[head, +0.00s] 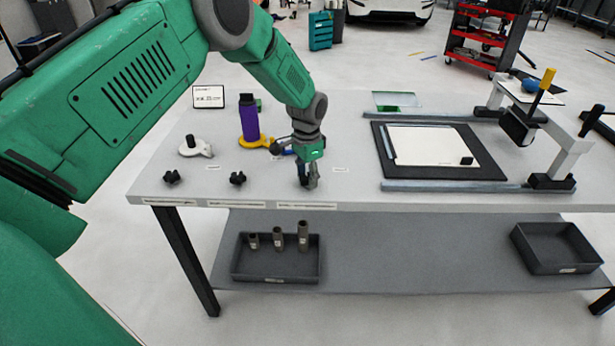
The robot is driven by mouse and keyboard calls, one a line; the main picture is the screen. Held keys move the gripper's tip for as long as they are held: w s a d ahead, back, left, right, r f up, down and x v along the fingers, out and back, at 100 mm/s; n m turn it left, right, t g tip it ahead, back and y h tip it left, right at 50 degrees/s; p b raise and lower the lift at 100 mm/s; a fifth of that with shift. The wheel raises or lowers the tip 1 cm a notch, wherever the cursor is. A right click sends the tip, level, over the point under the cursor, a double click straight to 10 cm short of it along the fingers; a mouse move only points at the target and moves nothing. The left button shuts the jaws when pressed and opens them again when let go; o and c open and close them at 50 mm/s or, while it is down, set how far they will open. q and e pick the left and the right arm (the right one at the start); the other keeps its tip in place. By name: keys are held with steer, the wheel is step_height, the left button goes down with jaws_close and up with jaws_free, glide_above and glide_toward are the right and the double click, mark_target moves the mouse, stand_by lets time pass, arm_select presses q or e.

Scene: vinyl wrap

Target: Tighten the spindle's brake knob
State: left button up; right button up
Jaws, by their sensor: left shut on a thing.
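My left gripper (308,183) points down at the front of the table and is shut on a small dark thing between its fingers. It looks like a knob in line with the other two, but the fingers mostly hide it. Two black star-shaped knobs, one at the left (172,178) and one nearer the gripper (237,179), lie on the tabletop. A purple roll (250,120) stands upright on a yellow spindle base (256,142), behind and left of the gripper. A white spindle base (196,148) with a dark post stands further left. My right gripper is not in view.
A black mat (491,169) with a white sheet lies between rails at the right, beside a frame with a yellow handle (543,88). A small sign (208,97) stands at the back left. Grey bins, one with several cylinders (275,270), sit on the lower shelf.

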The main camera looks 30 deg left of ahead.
mark_target(308, 176)
arm_select(q)
steer(key=shift+w+r+m, duration=0.15)
steer(key=shift+w+m, duration=0.1)
steer(key=shift+m, duration=0.95)
stand_by(0.6)
steer(key=o, duration=1.1)
steer(key=shift+o, duration=0.2)
steer(key=shift+f, duration=0.2)
step_height(308, 176, up, 12)
steer(key=shift+f, duration=0.1)
